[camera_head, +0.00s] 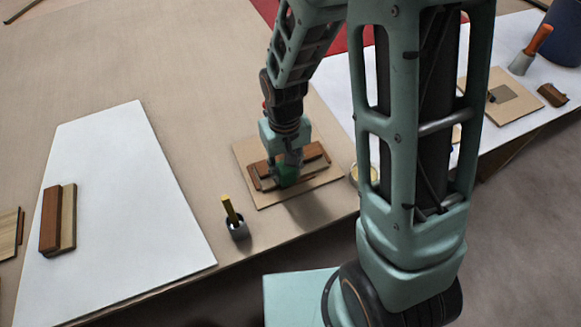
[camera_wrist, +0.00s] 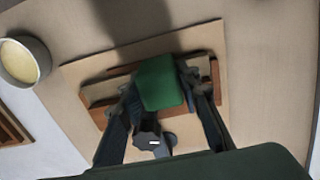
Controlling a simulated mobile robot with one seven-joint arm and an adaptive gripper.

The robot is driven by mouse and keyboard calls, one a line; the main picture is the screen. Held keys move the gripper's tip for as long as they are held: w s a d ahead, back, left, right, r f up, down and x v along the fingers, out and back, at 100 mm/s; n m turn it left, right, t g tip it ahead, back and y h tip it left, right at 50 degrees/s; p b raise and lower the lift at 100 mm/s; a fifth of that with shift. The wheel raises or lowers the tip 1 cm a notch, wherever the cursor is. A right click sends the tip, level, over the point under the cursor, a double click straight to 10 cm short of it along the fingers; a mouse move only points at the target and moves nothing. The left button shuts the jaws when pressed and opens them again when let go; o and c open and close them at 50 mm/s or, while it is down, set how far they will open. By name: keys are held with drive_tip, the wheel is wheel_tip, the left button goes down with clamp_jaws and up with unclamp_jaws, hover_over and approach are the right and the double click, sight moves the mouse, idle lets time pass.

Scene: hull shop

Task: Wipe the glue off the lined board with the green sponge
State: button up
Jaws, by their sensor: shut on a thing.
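My gripper (camera_head: 288,160) is shut on the green sponge (camera_head: 287,174), low over a square tan board (camera_head: 264,198). In the wrist view, the sponge (camera_wrist: 160,80) sits between the two fingers of my gripper (camera_wrist: 162,95). Brown and lighter wood strips (camera_head: 316,157) lie on the board, under and beside the sponge; they also show in the wrist view (camera_wrist: 215,84). Whether the sponge touches the strips or the board, I cannot tell. I make out no glue or ruled lines; the part under the sponge is hidden.
A pale-filled round pot (camera_wrist: 18,62) stands beside the board. A dark cup with a yellow stick (camera_head: 237,226) stands near the table's front edge. A white sheet (camera_head: 130,200) at left bears a wooden block (camera_head: 57,218). Another board (camera_head: 478,88) lies at right, beyond my arm.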

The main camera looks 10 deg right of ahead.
drive_tip(key=shift+s+a, duration=0.35)
drive_tip(key=shift+a, duration=0.4)
drive_tip(key=shift+s+a, duration=0.35)
drive_tip(key=shift+a, duration=0.35)
drive_tip(key=shift+s+a+r, duration=0.1)
drive_tip(key=shift+s+a, duration=0.1)
drive_tip(key=shift+a, duration=0.9)
drive_tip(key=shift+w+d, duration=0.2)
drive_tip(key=shift+d, duration=0.3)
drive_tip(key=shift+w+d, duration=0.15)
drive_tip(key=shift+d, duration=0.35)
drive_tip(key=shift+w+d, duration=0.2)
drive_tip(key=shift+d, duration=0.45)
drive_tip(key=shift+w+d, duration=0.15)
drive_tip(key=shift+d, duration=0.5)
drive_tip(key=shift+w+d+f, duration=0.1)
drive_tip(key=shift+w+d, duration=0.05)
drive_tip(key=shift+d, duration=0.4)
drive_tip(key=shift+w+d+f, duration=0.1)
drive_tip(key=shift+w+d, duration=0.05)
drive_tip(key=shift+d, duration=0.4)
drive_tip(key=shift+r, duration=0.1)
wheel_tip(320, 180, up, 7)
drive_tip(key=p, duration=0.5)
drive_tip(key=shift+w, duration=0.1)
